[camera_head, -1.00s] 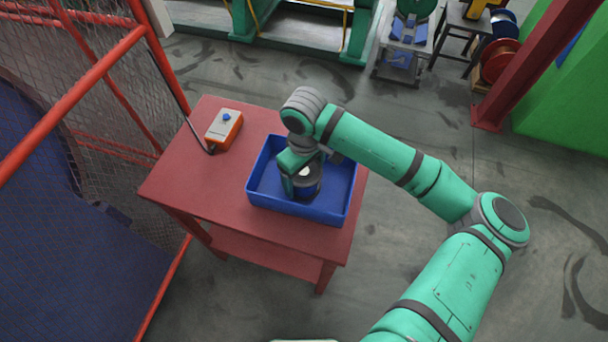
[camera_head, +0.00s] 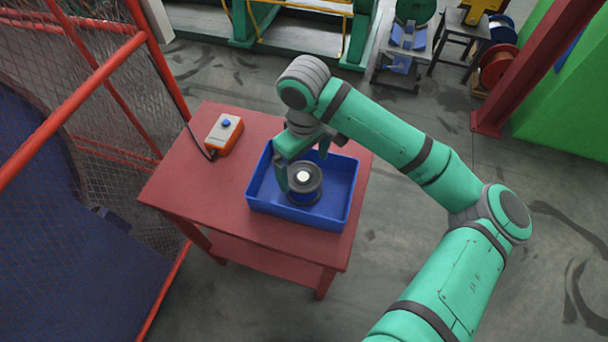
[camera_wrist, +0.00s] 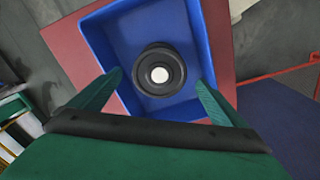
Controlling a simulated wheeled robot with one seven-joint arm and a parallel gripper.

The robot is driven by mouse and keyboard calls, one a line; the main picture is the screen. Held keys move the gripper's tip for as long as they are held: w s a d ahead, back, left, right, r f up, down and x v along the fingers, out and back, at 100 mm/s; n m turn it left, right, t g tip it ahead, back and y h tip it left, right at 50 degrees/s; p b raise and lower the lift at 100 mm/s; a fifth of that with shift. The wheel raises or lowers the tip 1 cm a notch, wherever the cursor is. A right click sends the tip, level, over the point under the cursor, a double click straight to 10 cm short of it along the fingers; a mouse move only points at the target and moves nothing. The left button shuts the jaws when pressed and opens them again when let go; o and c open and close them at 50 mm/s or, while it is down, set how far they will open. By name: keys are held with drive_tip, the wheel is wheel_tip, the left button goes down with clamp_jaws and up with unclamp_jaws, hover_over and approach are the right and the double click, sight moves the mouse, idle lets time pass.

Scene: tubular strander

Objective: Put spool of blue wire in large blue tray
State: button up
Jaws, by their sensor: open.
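The spool of blue wire (camera_head: 304,184) stands upright inside the large blue tray (camera_head: 336,215), its black flange and white hub facing up and blue wire showing below the flange. The tray sits on a red table. In the wrist view, the spool (camera_wrist: 158,92) lies ahead of the fingertips, with tray floor (camera_wrist: 150,28) around it. My gripper (camera_head: 302,160) is above the tray, behind the spool in the head view. In the wrist view its two green fingers (camera_wrist: 158,84) are spread wide, with nothing held between them.
An orange and grey control box with a blue button (camera_head: 225,134) is on the red table (camera_head: 180,180), left of the tray. A red-framed mesh fence (camera_head: 90,90) stands at the left. A dark red post (camera_head: 515,80) and reels are at the back right.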

drive_tip(key=shift+r, duration=2)
drive_tip(key=shift+d, duration=0.1)
